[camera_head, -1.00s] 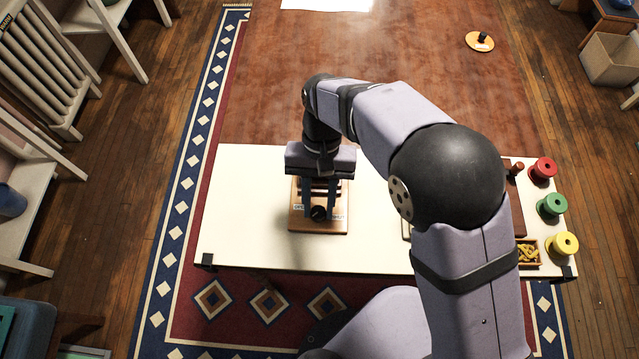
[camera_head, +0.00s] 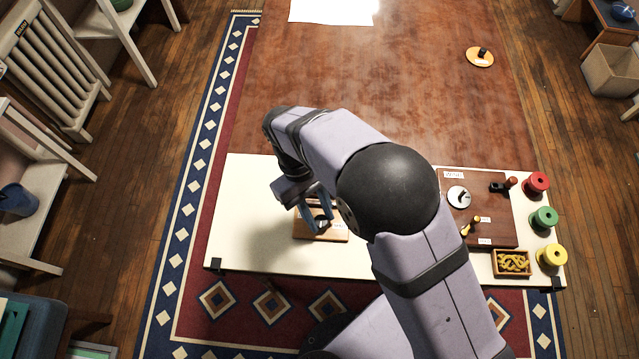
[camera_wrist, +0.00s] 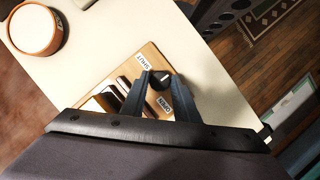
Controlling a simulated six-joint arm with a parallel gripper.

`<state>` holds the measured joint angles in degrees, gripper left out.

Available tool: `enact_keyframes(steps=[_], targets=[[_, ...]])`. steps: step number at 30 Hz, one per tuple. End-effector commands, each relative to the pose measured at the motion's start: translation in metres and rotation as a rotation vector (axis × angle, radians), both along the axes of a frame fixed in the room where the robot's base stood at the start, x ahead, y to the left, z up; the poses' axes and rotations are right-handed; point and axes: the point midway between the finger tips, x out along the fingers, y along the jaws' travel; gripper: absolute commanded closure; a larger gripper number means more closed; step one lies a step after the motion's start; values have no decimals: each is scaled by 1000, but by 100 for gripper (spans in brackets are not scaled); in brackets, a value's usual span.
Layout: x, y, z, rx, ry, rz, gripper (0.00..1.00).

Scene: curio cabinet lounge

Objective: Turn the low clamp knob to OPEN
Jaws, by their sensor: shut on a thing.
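The low clamp knob (camera_wrist: 162,78) is a small dark knob on a light wooden board (camera_head: 335,239) near the front of the cream table. In the wrist view the board (camera_wrist: 150,50) carries a SHUT label (camera_wrist: 141,62) and an OPEN label (camera_wrist: 165,106) on opposite sides of the knob. My gripper (camera_wrist: 160,77) is shut on the knob, one finger on each side. In the head view my gripper (camera_head: 319,226) is tilted over the board and largely hides the knob. Which label the knob points to cannot be told.
A brown panel (camera_head: 500,222) with a white dial and handles lies to the right on the table (camera_head: 245,215). Beside it are red (camera_head: 537,182), green (camera_head: 543,218) and yellow (camera_head: 551,255) spools and a box of yellow links (camera_head: 513,262). The table's left part is clear.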

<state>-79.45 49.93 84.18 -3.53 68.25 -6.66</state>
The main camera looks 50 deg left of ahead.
Motion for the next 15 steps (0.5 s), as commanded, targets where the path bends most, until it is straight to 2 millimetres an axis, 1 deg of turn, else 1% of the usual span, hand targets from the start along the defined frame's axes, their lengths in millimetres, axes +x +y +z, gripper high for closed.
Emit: enact_keyframes(steps=[6,15], targets=[[0,1,1,4,0,44,95],[0,1,0,4,-1,50,95]])
